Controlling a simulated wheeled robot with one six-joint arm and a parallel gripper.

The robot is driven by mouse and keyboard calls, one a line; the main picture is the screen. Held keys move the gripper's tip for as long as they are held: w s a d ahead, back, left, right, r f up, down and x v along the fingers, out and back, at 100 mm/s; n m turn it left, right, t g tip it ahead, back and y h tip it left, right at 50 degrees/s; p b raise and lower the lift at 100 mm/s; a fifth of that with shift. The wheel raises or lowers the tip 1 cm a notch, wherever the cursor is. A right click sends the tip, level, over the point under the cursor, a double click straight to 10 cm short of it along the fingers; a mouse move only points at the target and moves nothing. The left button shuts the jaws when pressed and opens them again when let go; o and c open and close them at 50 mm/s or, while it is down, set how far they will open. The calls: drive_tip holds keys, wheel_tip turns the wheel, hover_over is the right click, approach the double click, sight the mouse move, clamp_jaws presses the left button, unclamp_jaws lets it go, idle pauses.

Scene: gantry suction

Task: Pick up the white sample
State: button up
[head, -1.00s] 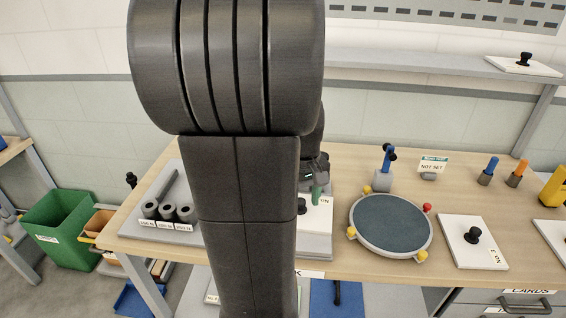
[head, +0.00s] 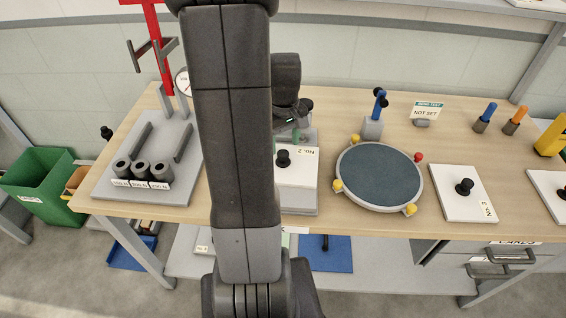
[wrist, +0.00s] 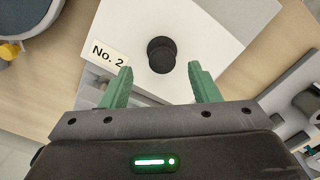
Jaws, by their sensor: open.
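A white square sample plate (head: 299,197) with a black knob (head: 283,158) sits on a grey block on the bench, beside my arm. In the wrist view the plate (wrist: 205,32) carries a "No. 2" label, and its knob (wrist: 161,55) shows just beyond the gap between my green fingertips. My gripper (wrist: 161,74) is open and empty, with one finger to each side. In the head view my gripper (head: 295,134) is at the plate's far side, partly hidden by my arm. A similar white plate (head: 452,206) with a black knob lies on the bench further right.
A round dark-topped table (head: 380,176) with yellow and red knobs stands between the two plates. A grey stand (head: 107,190) with black cylinders and a red post is at the left. A blue-topped fixture (head: 373,128) stands behind the round table.

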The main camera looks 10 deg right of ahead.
sight(283, 153)
drive_tip(key=shift+a+f+p, duration=0.1)
drive_tip(key=shift+f+p, duration=0.3)
drive_tip(key=shift+f, duration=2.2)
clamp_jaws()
